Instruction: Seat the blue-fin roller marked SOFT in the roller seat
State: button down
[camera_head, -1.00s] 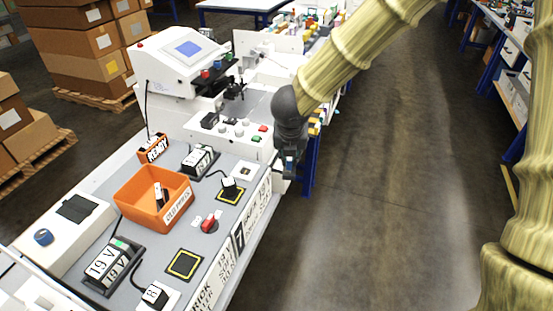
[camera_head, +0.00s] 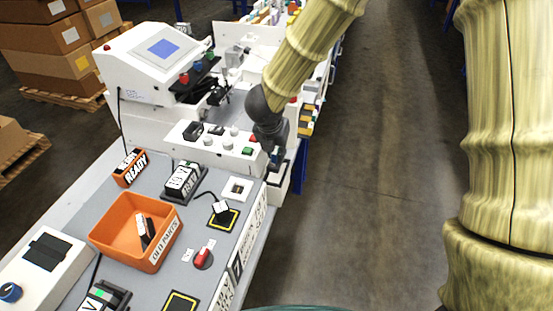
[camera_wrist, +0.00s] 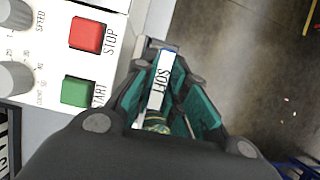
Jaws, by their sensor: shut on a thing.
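My gripper (camera_wrist: 165,75) is shut on the roller marked SOFT (camera_wrist: 158,88), whose white label shows between the green-lined fingers in the wrist view. A little blue shows at the label's far end, and a banded greenish part shows at its near end. In the head view my gripper (camera_head: 276,158) is at the right edge of the workbench, beside the control panel and above a white open box. The roller is too small to make out there. I cannot pick out the roller seat for certain in either view.
A control panel (camera_head: 205,146) with knobs, a red STOP button (camera_wrist: 86,34) and a green START button (camera_wrist: 75,91) is left of my gripper. The white box (camera_head: 281,188) hangs at the bench edge. An orange OLD PARTS bin (camera_head: 112,248) stands nearer. The right-hand floor is clear.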

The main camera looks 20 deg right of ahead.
aim_at(276, 160)
jog(key=shift+w+f, duration=0.1)
jog(key=shift+f, duration=2.25)
jog(key=shift+f, duration=0.2)
jog(key=c, duration=1.5)
grip_release()
jog(key=shift+o, duration=0.2)
jog(key=shift+r, duration=0.1)
